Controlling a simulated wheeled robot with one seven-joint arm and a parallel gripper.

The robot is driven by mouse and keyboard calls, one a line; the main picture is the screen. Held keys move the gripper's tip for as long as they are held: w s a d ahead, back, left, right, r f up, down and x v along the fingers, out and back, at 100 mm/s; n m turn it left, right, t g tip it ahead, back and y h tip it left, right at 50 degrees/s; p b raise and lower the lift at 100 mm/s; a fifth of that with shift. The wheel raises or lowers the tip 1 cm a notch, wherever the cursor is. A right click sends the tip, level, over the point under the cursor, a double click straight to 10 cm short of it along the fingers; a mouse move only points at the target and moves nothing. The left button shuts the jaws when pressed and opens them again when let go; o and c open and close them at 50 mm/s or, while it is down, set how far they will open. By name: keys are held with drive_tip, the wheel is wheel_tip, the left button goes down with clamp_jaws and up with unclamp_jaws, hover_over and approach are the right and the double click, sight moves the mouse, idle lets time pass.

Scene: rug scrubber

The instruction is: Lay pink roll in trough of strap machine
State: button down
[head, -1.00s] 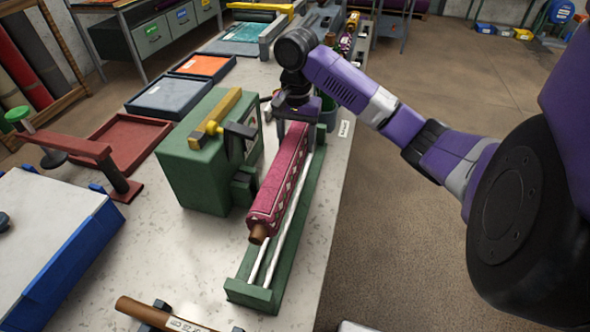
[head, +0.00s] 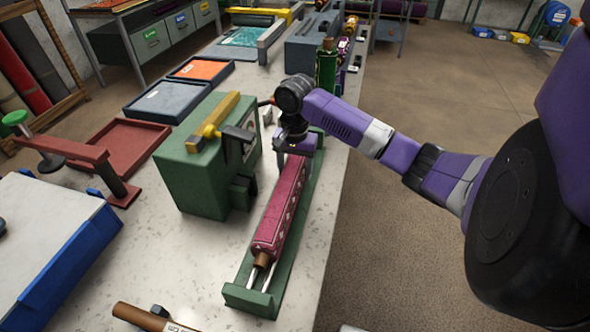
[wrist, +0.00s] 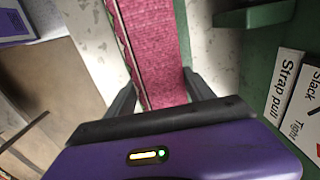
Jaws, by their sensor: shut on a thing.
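The pink roll (head: 277,212), patterned with white marks and with a brown core end showing, lies lengthwise over the trough (head: 252,299) of the green strap machine (head: 194,177). It looks low between the trough's sides, above the pale rails; whether it rests on them I cannot tell. My gripper (head: 293,158) is shut on the roll near its far end, pointing down. In the wrist view the pink roll (wrist: 152,50) runs between my two fingers (wrist: 160,98). The far end of the roll is hidden behind my gripper.
The green machine body stands close left of the trough, with a yellow bar (head: 213,122) on top. A red tray (head: 125,150) and a dark tray (head: 168,101) lie further left. A brown roll (head: 146,316) lies at the near edge. The table's right edge is close to the trough.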

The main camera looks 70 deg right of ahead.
drive_tip(key=shift+c, duration=1.9)
unclamp_jaws()
wheel_tip(320, 180, up, 12)
drive_tip(key=shift+r+p, duration=0.1)
drive_tip(key=shift+p, duration=0.3)
